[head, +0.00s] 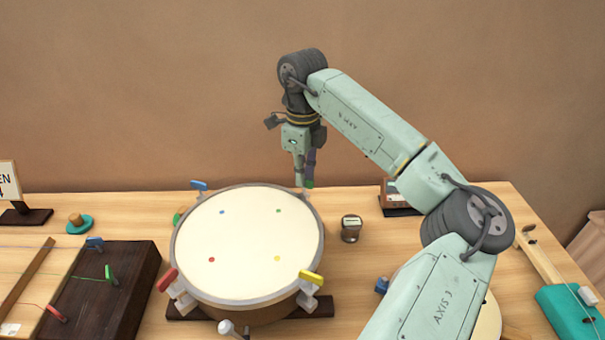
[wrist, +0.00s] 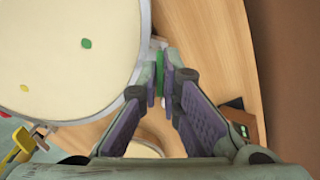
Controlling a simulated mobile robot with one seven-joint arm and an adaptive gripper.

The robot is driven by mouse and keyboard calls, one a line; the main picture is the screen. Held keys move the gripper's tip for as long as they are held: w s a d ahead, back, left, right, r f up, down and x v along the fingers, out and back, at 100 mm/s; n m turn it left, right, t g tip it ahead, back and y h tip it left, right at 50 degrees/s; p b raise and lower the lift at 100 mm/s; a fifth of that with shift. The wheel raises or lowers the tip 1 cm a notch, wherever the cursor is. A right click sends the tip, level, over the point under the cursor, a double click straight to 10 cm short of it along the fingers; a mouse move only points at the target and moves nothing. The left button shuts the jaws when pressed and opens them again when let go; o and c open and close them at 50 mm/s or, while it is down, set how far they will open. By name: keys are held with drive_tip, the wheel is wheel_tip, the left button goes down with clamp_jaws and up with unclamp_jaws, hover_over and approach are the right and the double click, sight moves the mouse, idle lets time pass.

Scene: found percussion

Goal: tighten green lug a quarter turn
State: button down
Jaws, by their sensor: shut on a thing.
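The drum (head: 250,240) has a cream head with blue, green, red and yellow dots. Its rim (wrist: 144,50) curves down the left of the wrist view. The green lug (wrist: 160,72) is at the drum's back right edge, beside the rim. My gripper (head: 305,182) points down there, and in the wrist view its fingers (wrist: 162,78) are closed on the green lug, one on each side. The fingers hide part of the lug. The blue lug (head: 199,185), red lug (head: 167,280) and yellow lug (head: 311,277) stand around the rim.
A small metal cup (head: 351,229) stands right of the drum. A dark box (head: 398,197) sits at the back. A stringed board (head: 60,290) lies at left, and a teal-ended instrument (head: 568,310) at right. My arm crosses over the right side. Some bare table shows behind the drum.

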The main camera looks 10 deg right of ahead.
idle(0.5)
drive_tip(key=shift+d+f+m+b, duration=0.1)
drive_tip(key=shift+f+m+b, duration=0.05)
drive_tip(key=shift+m+b, duration=0.9)
drive_tip(key=m+b, duration=0.1)
drive_tip(key=m, duration=0.1)
drive_tip(key=shift+m+b, duration=0.3)
drive_tip(key=shift+m, duration=0.05)
drive_tip(key=shift+d+m+b, duration=0.15)
drive_tip(key=shift+m+b, duration=1.15)
drive_tip(key=shift+m, duration=1.9)
drive_tip(key=shift+d+m+b, duration=0.1)
drive_tip(key=shift+m+b, duration=1.2)
drive_tip(key=shift+m, duration=1.9)
drive_tip(key=shift+r, duration=0.2)
drive_tip(key=c, duration=1.8)
unclamp_jaws()
